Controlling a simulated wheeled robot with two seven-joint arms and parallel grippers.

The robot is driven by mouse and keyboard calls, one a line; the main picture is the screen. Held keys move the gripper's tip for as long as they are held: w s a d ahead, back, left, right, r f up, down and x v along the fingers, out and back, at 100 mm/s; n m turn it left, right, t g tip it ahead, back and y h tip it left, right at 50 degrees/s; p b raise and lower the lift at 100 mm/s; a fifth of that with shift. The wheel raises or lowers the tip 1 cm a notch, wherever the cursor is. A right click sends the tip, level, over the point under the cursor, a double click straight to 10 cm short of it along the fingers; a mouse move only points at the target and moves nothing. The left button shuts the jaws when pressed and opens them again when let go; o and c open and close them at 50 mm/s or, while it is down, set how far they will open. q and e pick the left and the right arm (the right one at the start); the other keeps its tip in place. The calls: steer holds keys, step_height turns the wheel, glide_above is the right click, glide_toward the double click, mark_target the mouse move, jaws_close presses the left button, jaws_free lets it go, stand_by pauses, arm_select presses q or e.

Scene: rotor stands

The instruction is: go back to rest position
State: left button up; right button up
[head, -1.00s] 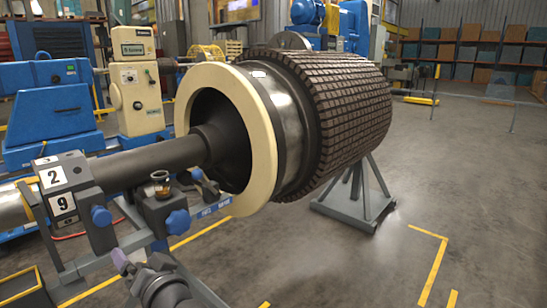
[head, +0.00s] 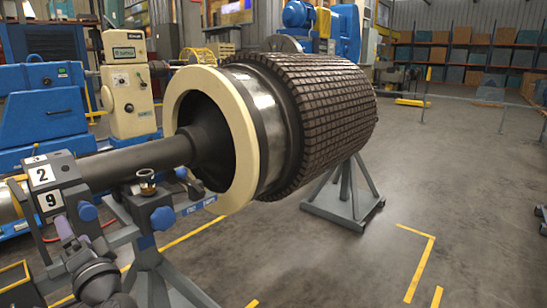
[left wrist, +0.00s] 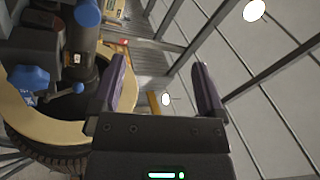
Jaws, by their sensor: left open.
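My left gripper (head: 63,232) is at the lower left of the head view, in front of the near stand, and only a narrow side of it shows there. In the left wrist view its two purple fingers (left wrist: 160,88) stand wide apart with nothing between them. The large rotor (head: 322,115), with a cream ring (head: 245,150) and a dark shaft (head: 140,162), lies on its stands. It also shows at the left of the left wrist view, apart from the fingers. My right gripper is not in view.
A grey far stand (head: 343,205) supports the rotor. Blue and cream machines (head: 130,90) stand at the back left. The floor at right is open, with yellow lines.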

arm_select(q)
steer(key=s+a+r+m+t+y, duration=0.2)
steer(key=a+r+m, duration=0.4)
steer(key=a, duration=0.5)
steer(key=w+d+f+n+t+h, duration=0.2)
steer(key=w+d+f+n+h, duration=0.2)
steer(key=w+d+f+h, duration=0.7)
steer(key=s+f+n+g+h, duration=0.1)
steer(key=s+f+g+h, duration=0.15)
steer(key=s+f, duration=0.55)
steer(key=s+d+f+n+g+h, duration=0.1)
steer(key=s+f+g, duration=0.25)
steer(key=f, duration=0.85)
steer(key=s+f+n+g+h, duration=0.1)
steer(key=s+f+g, duration=0.2)
steer(key=s+f, duration=0.55)
steer(key=s+d+f+g+h, duration=0.1)
steer(key=s+d+f+g, duration=0.2)
steer(key=s+f, duration=0.5)
steer(key=s+d+f+g, duration=0.2)
steer(key=s+d+f, duration=0.1)
steer(key=s+f, duration=0.55)
steer(key=s+d+f+g, duration=0.1)
steer(key=s+d+g, duration=0.1)
steer(key=s, duration=0.9)
steer(key=s+d+f+g+h, duration=0.1)
steer(key=s+d, duration=0.4)
steer(key=s, duration=0.5)
steer(key=shift+s+g, duration=0.4)
steer(key=shift+g, duration=0.5)
